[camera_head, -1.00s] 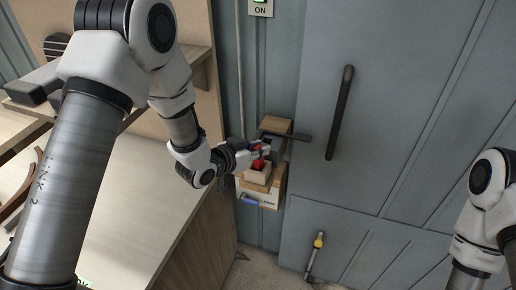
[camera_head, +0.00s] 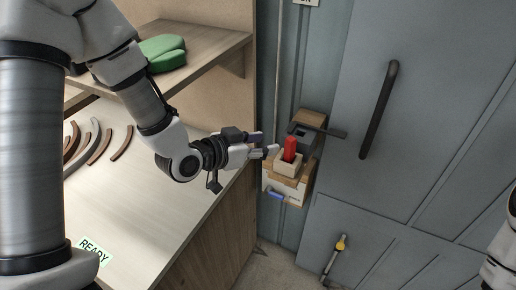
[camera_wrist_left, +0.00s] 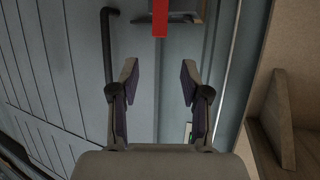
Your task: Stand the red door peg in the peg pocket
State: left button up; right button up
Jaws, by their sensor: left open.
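The red door peg (camera_head: 290,149) stands upright in the pale wooden peg pocket (camera_head: 287,168) on the wall box beside the door. Its lower end is hidden inside the pocket. My left gripper (camera_head: 270,149) is open and empty, just left of the peg and apart from it. In the left wrist view the open fingers (camera_wrist_left: 159,72) have nothing between them, and the red peg (camera_wrist_left: 160,18) shows beyond them at the top edge. My right gripper is out of view.
A dark latch bar (camera_head: 322,131) crosses above the pocket toward the grey door (camera_head: 430,120) with its long dark handle (camera_head: 379,110). A wooden bench (camera_head: 150,190) with curved strips stands left. A shelf (camera_head: 205,58) holds green pieces.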

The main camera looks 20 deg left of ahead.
pick_arm(q)
jog(key=s+a+f+n+g+y, duration=0.15)
jog(key=s+f+g, duration=0.25)
jog(key=s+f, duration=0.55)
jog(key=s+a+f+n+g+y, duration=0.15)
jog(key=s+f+g, duration=0.25)
jog(key=f, duration=1)
jog(key=s+f+n+g+y, duration=0.2)
jog(key=s+f+g, duration=0.2)
jog(key=s+f, duration=0.5)
jog(key=s, duration=0.3)
jog(key=shift+s+f+y, duration=0.15)
jog(key=shift+s+y, duration=0.15)
jog(key=shift+s, duration=0.1)
jog(key=shift+w+a, duration=0.1)
